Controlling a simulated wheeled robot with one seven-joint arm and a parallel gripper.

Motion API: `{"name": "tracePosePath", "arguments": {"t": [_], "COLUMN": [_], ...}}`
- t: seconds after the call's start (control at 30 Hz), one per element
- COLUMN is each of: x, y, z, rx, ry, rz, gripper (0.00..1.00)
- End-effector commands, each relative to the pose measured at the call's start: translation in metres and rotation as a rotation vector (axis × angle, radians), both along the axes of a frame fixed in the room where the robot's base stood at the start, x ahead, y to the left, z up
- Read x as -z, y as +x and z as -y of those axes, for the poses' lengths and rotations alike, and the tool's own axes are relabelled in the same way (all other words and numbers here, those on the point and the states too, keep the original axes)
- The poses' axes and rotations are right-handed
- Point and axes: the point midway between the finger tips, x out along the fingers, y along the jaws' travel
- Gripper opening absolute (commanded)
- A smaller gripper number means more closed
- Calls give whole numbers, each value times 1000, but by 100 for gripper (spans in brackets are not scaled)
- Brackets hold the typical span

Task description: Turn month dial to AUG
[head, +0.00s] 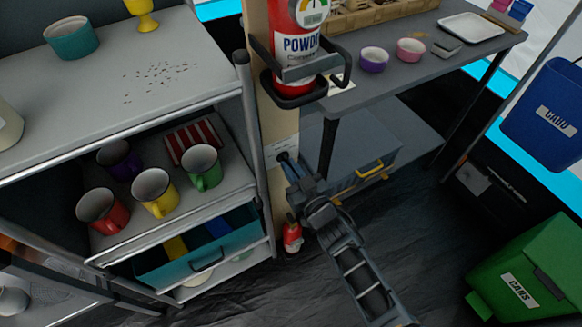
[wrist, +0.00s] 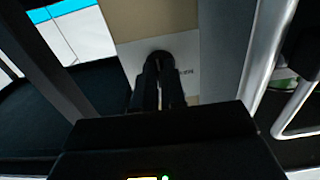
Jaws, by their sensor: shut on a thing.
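A pale card or plate (wrist: 188,50) is on the tan post (wrist: 160,20) in the wrist view. Small print shows on it, too small to read. The dark round month dial (wrist: 160,54) sits in front of this plate, mostly hidden by my fingers. My gripper (wrist: 160,72) is shut on the dial, its two dark fingers pointing straight at the post. In the head view my gripper (head: 283,157) reaches the post below the red extinguisher, beside the pale plate (head: 284,150). Which month the dial points to cannot be told.
A red powder extinguisher (head: 298,40) hangs in a black bracket above my gripper. A grey shelf rack (head: 245,120) with several mugs stands close on the left. A dark table (head: 400,85) with bowls is at the right. A small red bottle (head: 292,235) stands on the floor.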

Motion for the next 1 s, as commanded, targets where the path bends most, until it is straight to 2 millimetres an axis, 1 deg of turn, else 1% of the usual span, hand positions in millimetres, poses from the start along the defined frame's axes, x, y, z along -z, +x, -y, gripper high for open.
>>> {"name": "tracePosePath", "arguments": {"t": [0.4,0.43,0.7,0.9,1.0], "x": [2,2,1,0,0], "y": [0,0,0,0,-4], "z": [1,1,0,0,3], "rx": [2,2,1,0,1], "ry": [6,6,6,5,5], "rz": [-9,-9,-6,-5,-6], "gripper": [0,12,36,36,36]}}
